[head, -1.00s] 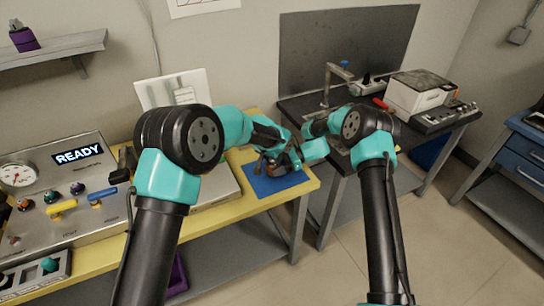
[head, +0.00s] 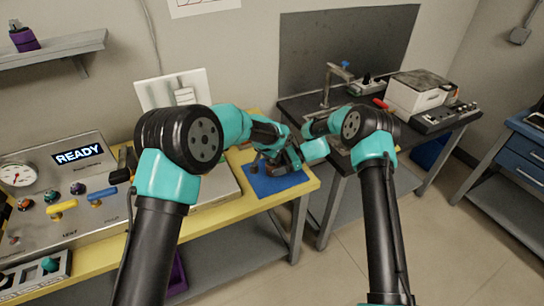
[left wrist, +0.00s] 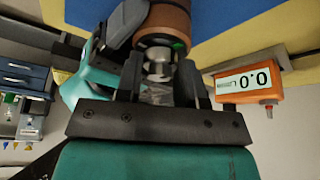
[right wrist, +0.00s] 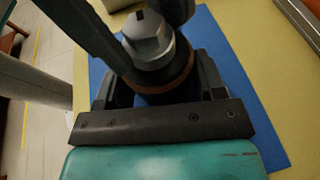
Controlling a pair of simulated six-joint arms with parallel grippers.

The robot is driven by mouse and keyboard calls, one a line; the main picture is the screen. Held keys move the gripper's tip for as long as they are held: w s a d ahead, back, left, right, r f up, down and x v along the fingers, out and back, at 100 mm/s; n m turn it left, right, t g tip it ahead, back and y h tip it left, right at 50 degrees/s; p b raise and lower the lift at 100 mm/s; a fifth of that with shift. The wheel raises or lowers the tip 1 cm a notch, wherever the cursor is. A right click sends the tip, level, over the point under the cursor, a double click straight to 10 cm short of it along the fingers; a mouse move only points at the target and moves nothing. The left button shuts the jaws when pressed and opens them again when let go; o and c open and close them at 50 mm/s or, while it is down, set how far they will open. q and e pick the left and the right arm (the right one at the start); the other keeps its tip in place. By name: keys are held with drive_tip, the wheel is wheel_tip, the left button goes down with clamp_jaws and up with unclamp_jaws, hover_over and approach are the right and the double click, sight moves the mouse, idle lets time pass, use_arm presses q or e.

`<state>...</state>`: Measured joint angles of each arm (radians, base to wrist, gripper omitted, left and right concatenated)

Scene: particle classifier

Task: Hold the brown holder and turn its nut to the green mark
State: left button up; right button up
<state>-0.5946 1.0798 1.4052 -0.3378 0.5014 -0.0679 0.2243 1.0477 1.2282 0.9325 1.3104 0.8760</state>
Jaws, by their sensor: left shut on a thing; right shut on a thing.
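The brown holder (left wrist: 165,20) is a squat round body with a brown band, and it stands over the blue mat (head: 265,186). A silver hex nut (right wrist: 148,42) sits on its top. A small green mark (left wrist: 178,46) shows on the dark collar beside the nut in the left wrist view. My left gripper (left wrist: 157,82) has its fingers on both sides of the nut and is shut on it. My right gripper (right wrist: 163,88) is shut around the holder's body from the side. In the head view the arms and grippers largely hide the holder.
The blue mat lies on a yellow bench (head: 306,187). A grey panel (head: 60,200) with a gauge and a READY screen (head: 78,156) stands at left. A black table (head: 335,165) with instruments is at right. An orange meter (left wrist: 250,82) reads 0.0.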

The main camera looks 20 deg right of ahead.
use_arm(q)
drive_tip(key=o, duration=1)
drive_tip(key=shift+c, duration=0.2)
drive_tip(key=shift+r, duration=0.15)
drive_tip(key=v, duration=1.1)
drive_tip(key=shift+r, duration=0.35)
use_arm(e)
drive_tip(key=o, duration=1.4)
use_arm(q)
drive_tip(key=shift+s+a, duration=0.1)
use_arm(e)
drive_tip(key=shift+o, duration=0.2)
drive_tip(key=v, duration=1.2)
use_arm(q)
drive_tip(key=shift+a, duration=0.1)
